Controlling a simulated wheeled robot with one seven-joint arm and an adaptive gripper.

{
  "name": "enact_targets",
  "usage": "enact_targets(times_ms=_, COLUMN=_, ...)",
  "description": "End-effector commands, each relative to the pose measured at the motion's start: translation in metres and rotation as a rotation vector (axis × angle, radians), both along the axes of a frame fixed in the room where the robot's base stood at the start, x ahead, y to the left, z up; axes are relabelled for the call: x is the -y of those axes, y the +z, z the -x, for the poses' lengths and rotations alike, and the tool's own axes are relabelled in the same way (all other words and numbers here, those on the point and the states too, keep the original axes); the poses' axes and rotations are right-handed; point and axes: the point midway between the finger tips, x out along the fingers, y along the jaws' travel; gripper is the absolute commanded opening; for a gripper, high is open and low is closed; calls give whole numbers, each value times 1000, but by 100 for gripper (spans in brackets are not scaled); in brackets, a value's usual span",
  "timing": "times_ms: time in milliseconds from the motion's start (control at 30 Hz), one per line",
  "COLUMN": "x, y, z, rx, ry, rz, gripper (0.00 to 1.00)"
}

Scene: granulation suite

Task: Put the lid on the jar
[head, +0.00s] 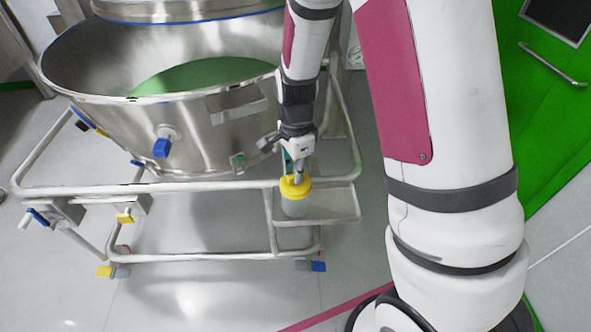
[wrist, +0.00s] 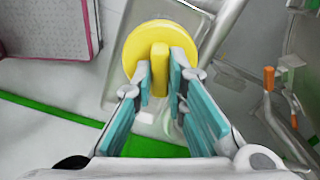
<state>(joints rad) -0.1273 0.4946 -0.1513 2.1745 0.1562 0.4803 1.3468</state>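The yellow lid (head: 294,188) is round with a raised bar-shaped grip, seen from above in the wrist view (wrist: 134,50). My gripper (head: 294,172) points down at it. In the wrist view, the teal finger pads of my gripper (wrist: 160,75) are closed against both sides of the grip bar. The clear, pale jar (head: 295,208) stands upright on a small metal shelf directly under the lid. The lid looks level and in line with the jar's mouth. Whether it touches the rim I cannot tell. In the wrist view the lid hides most of the jar.
The shelf (head: 343,206) is attached to the tubular frame (head: 200,187) of a large steel bowl (head: 110,118). The bowl's wall and a frame rail are close to my gripper. Blue and yellow caster pedals (head: 104,271) stick out below. The floor in front is clear.

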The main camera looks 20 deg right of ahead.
Motion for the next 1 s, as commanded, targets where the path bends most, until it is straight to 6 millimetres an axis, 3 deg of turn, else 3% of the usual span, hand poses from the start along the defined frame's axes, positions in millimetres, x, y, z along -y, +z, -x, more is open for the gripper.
enact_targets(times_ms=33, x=0, y=0, z=0, rx=0, ry=0, rz=0, gripper=26)
enact_targets(times_ms=100, x=0, y=0, z=0, rx=0, ry=0, rz=0, gripper=36)
enact_targets(times_ms=467, x=0, y=5, z=-1, rx=3, ry=0, rz=0, gripper=36)
enact_targets(times_ms=567, x=-1, y=16, z=-1, rx=4, ry=1, rz=0, gripper=36)
enact_targets(times_ms=1000, x=-1, y=100, z=-1, rx=5, ry=1, rz=0, gripper=36)
